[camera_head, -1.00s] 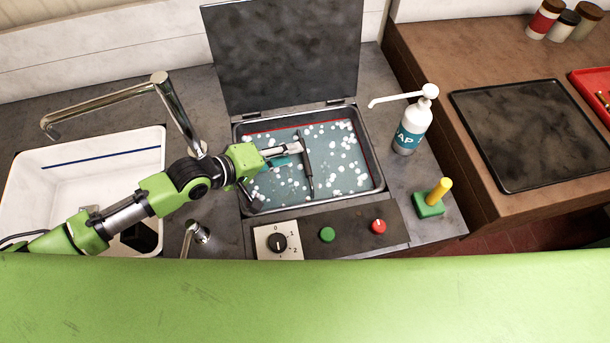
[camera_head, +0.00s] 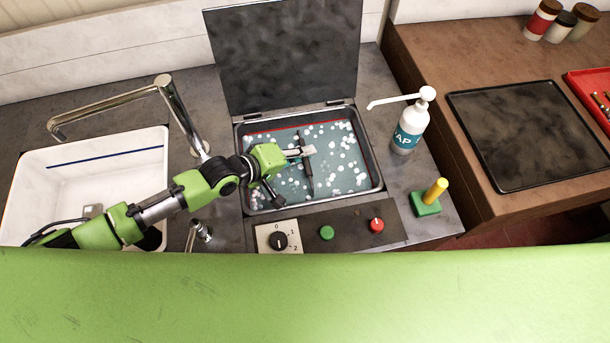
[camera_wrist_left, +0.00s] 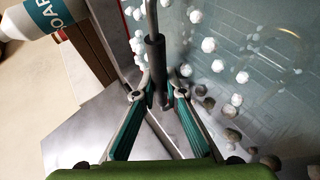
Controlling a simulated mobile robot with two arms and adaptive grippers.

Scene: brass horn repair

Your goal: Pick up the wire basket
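The wire basket lies under foamy liquid in the steel tank (camera_head: 376,176); its mesh shows faintly through the liquid (camera_wrist_left: 250,85) in the left wrist view. Its dark bar handle (camera_head: 309,181) stands above the liquid, and the grip also shows in the left wrist view (camera_wrist_left: 154,55). My left gripper (camera_head: 304,152) is at the handle. In the left wrist view its teal-padded fingers (camera_wrist_left: 159,97) are apart, one on each side of the handle, with small gaps showing. Most of the basket is hidden by foam and liquid. My right gripper is not in view.
The tank's dark lid (camera_head: 285,60) stands open behind. A soap bottle (camera_head: 409,130) and a green block with a yellow handle (camera_head: 428,202) stand to the right. A white sink (camera_head: 40,205) with a tap (camera_head: 180,105) is left. A dark tray (camera_head: 525,135) lies on the wooden bench.

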